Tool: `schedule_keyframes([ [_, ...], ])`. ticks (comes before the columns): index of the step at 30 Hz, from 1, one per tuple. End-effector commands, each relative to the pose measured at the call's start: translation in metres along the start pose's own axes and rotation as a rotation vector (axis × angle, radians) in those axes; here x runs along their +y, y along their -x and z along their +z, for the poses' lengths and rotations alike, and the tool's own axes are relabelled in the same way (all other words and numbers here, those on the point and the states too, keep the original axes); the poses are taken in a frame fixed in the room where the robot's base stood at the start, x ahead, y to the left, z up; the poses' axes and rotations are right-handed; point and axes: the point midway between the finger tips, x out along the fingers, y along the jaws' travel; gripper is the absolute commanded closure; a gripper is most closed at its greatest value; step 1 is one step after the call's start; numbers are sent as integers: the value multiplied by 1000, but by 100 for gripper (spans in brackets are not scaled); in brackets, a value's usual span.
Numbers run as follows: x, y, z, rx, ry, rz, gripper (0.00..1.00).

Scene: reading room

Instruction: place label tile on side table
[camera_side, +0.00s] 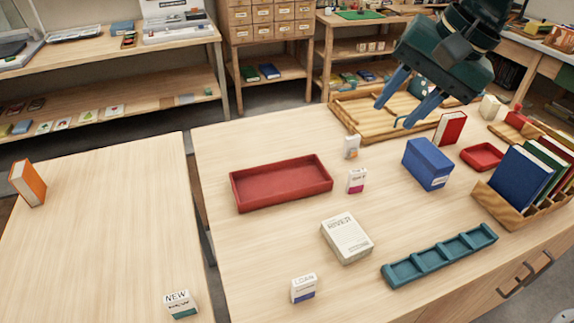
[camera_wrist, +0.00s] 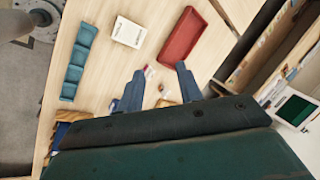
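Several small white label tiles with coloured bands stand upright. The orange-marked tile (camera_side: 351,147) and the magenta-banded tile (camera_side: 356,181) are right of the red tray. The blue-banded LOAN tile (camera_side: 303,289) is near the front of the main table. The green-banded NEW tile (camera_side: 181,305) stands on the separate left table (camera_side: 110,230), seemingly the side table. My gripper (camera_side: 396,113) is open and empty above the back of the main table, over the wooden tray. In the wrist view the magenta tile (camera_wrist: 149,72) shows small between the fingers (camera_wrist: 158,74), well beyond them.
The main table holds a red tray (camera_side: 280,194), a white printed box (camera_side: 346,239), a teal divided rack (camera_side: 440,260), a blue box (camera_side: 427,163), a red book (camera_side: 449,128) and a wooden book holder (camera_side: 510,208). An orange book (camera_side: 28,184) stands on the left table, whose middle is clear.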

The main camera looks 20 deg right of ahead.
Motion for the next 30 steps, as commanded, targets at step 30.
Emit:
schedule_keyframes([
  [30,264,85,4,254,792,183,64],
])
